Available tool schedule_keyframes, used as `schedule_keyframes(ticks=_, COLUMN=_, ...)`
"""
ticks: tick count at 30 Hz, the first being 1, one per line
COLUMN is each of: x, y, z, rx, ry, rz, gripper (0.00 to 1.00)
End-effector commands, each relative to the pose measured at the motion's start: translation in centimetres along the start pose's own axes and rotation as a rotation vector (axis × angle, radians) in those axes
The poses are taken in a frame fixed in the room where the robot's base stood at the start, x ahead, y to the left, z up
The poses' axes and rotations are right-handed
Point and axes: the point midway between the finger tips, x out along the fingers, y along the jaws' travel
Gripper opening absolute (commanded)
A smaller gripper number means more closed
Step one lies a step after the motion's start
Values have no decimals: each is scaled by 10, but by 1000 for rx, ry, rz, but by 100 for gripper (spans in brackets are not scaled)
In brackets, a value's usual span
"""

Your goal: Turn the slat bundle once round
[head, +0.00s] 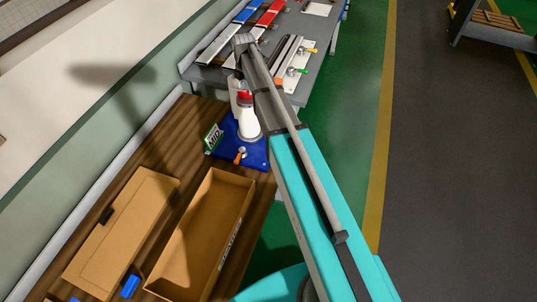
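I cannot pick out the slat bundle with certainty. Long silver bars (286,57) lie on the grey table, partly behind my arm, with green and orange handles beside them. Other long pale pieces (219,45) lie further left on the same table. My arm reaches up the middle of the head view and bends over the near end of the grey table. I cannot make out my gripper's fingers; they seem hidden by the arm.
A white and red device (247,122) stands on a blue plate (255,155) with an orange handle, beside a green sign (213,138). An open cardboard box (200,240) and a closed one (122,235) lie on the wooden bench (75,232). Green floor is clear to the right.

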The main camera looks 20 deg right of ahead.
Motion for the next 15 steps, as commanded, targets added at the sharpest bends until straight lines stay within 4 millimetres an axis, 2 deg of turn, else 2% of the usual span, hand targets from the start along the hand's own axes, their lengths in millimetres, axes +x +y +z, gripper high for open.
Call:
schedule_keyframes(ticks=1, x=-9, y=0, z=0, rx=1, ry=0, rz=0, gripper=54)
schedule_keyframes(ticks=15, x=-48, y=0, z=0, rx=2, ry=0, rz=0, gripper=54)
